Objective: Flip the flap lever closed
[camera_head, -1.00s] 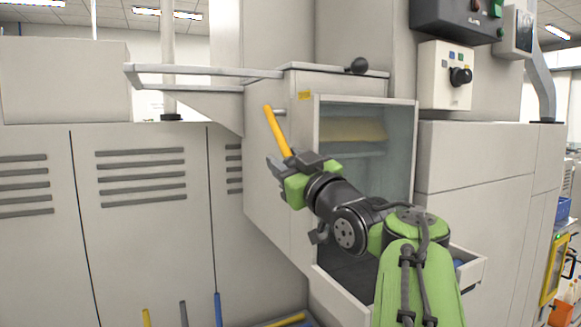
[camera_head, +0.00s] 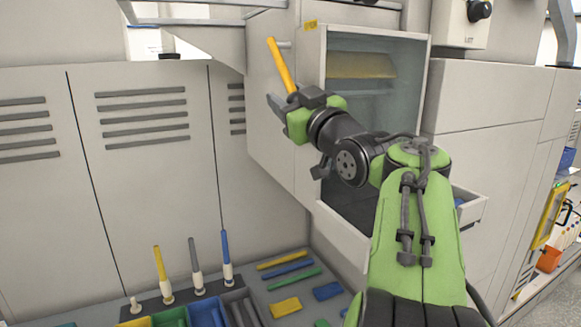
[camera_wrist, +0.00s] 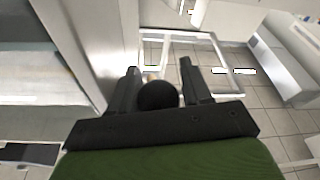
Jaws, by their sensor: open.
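The yellow flap lever (camera_head: 280,66) is on the left side of a grey cabinet box, joined near its upper end to a short metal peg. It slants down and right, and its lower end is hidden at my gripper (camera_head: 288,101). My gripper is open at that end. In the wrist view, a dark round knob (camera_wrist: 158,96) sits between the spread fingers of my gripper (camera_wrist: 158,68); I cannot tell whether they touch it. A tan panel (camera_head: 361,65), possibly the flap, shows tilted behind the box's clear front.
At lower left, a tray surface (camera_head: 262,287) holds coloured bars and blocks beside upright coloured spindles (camera_head: 227,258). Louvred cabinet doors (camera_head: 140,200) stand at left.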

